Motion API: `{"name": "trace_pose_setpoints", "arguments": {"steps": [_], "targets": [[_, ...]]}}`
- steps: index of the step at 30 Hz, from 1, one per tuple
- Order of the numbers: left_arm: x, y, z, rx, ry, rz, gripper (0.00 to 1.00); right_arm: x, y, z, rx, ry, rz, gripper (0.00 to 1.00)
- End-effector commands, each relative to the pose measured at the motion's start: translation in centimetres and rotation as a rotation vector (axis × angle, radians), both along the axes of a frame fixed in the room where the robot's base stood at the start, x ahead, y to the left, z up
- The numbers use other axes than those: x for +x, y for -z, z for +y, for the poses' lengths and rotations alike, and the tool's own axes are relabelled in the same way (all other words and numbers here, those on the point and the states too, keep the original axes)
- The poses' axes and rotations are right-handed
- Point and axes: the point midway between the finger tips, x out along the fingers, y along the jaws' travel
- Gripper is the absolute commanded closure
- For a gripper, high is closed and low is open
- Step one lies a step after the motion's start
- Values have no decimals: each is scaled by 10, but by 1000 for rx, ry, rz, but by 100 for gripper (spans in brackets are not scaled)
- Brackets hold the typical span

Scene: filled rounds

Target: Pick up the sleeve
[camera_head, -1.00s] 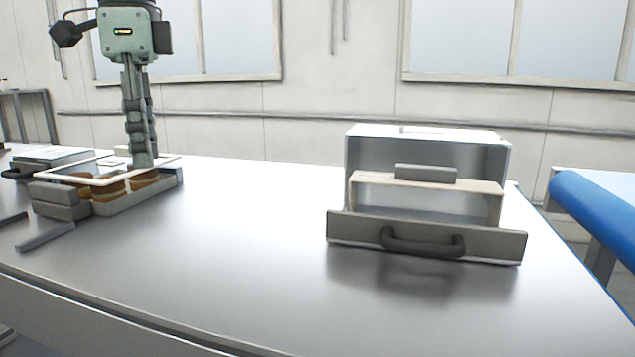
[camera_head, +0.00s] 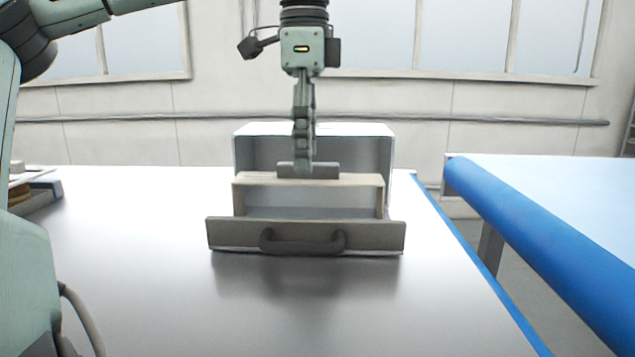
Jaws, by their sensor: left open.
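The sleeve (camera_head: 356,180) looks like a pale wooden, open-fronted piece with a flat top and upright sides. It stands in the pulled-out drawer (camera_head: 375,238) of a grey-white box (camera_head: 384,150). A grey block (camera_head: 327,171) sits on the middle of its top. My left gripper (camera_head: 302,166) points straight down at this block, its fingers overlapping it in the picture. The jaws are open but seen edge-on, and I cannot tell whether they touch the block. My right gripper is not in view.
The drawer front has a dark curved handle (camera_head: 300,243) facing me. Part of a tray (camera_head: 42,197) shows at the left edge. A blue-edged table (camera_head: 540,235) stands to the right across a gap.

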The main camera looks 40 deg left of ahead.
Motion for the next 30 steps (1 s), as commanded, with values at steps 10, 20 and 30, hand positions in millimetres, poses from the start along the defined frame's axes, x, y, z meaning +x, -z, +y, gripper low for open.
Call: {"name": "trace_pose_setpoints", "arguments": {"steps": [10,20,30], "targets": [[3,45,6,-2,-1,2,31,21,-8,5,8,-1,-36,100],[3,52,5,0,-1,0,36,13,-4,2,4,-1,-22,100],[3,51,5,0,-1,0,78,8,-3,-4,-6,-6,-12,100]]}}
